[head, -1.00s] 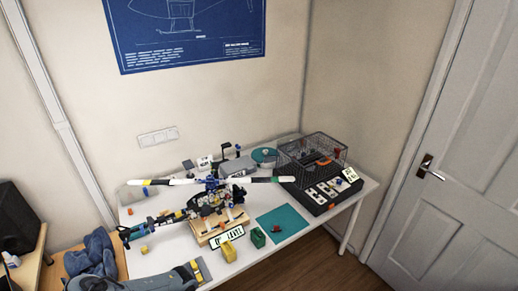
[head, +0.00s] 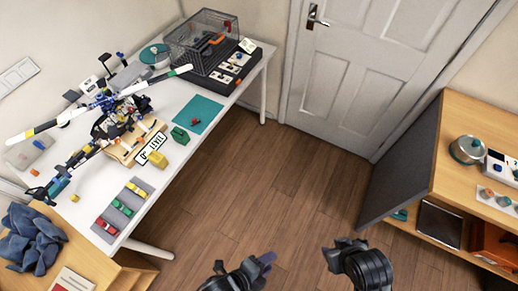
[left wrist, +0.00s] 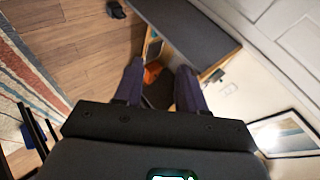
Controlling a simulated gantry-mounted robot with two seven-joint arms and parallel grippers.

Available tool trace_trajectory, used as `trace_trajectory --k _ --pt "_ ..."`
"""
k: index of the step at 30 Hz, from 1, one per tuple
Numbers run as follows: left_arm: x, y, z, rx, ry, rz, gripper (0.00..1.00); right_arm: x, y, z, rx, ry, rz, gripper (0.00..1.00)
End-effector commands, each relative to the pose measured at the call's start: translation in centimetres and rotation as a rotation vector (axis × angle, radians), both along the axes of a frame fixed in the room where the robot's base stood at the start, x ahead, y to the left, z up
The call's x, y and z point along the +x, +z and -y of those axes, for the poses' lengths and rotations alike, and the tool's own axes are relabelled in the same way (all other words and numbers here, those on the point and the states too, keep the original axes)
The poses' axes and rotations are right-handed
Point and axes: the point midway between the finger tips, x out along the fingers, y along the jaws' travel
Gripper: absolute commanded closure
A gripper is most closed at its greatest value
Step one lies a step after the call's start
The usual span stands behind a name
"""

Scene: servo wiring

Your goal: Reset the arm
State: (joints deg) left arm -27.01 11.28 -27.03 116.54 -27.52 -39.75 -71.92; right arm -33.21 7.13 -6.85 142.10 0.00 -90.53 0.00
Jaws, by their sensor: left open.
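My left gripper (head: 265,258) is at the bottom of the head view, over the bare wood floor and away from the table. Its two purple-grey fingers also show in the left wrist view (left wrist: 159,80), spread apart with nothing between them. A rounded black link of my right arm (head: 358,268) is at the bottom of the head view, right of the left gripper; its jaws do not show. The model helicopter (head: 118,118) is on the white table (head: 160,205) at the left, far from both arms.
A wire cage box (head: 205,42) stands at the table's far end. A teal mat (head: 197,112) lies on the table, and a grey tray (head: 120,208) holds coloured blocks. A wooden shelf unit (head: 455,110) stands at the right. The floor (head: 285,185) between is clear.

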Motion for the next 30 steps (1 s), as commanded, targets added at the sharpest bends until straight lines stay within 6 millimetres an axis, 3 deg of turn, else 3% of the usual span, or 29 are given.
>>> trace_trajectory --k 1,6,9,11,13,18,20,30 --pt "1.5 1.0 -3.4 0.010 0.184 -0.080 0.60 0.0 0.0 0.0 0.001 -0.001 0.000 0.60" --pt "5.1 4.5 -15.1 -0.010 0.785 -0.311 0.60 0.0 0.0 -0.2 0.006 -0.003 0.000 0.60" --pt "5.8 7.5 -20.8 -0.081 1.125 -0.423 0.60 0.0 0.0 -0.2 0.008 -0.004 0.000 0.60" --pt "5.1 8.7 -23.1 -0.131 1.312 -0.507 0.60 0.0 0.0 -0.2 0.008 -0.005 0.000 0.60" --pt "3.9 9.3 -24.1 -0.188 1.485 -0.617 0.60 0.0 0.0 -0.2 0.008 -0.005 0.000 0.60" --pt "1.2 8.3 -24.9 -0.271 1.824 -0.835 0.60 0.0 0.0 -0.2 0.009 -0.004 0.000 0.60" --pt "1.3 11.4 -24.9 -0.279 1.824 -0.832 0.60 -0.1 2.7 -0.2 0.006 -0.005 -0.009 0.60" --pt "1.3 21.7 -24.9 -0.275 1.817 -0.830 0.60 0.0 13.5 -0.1 0.004 -0.001 0.002 0.60"
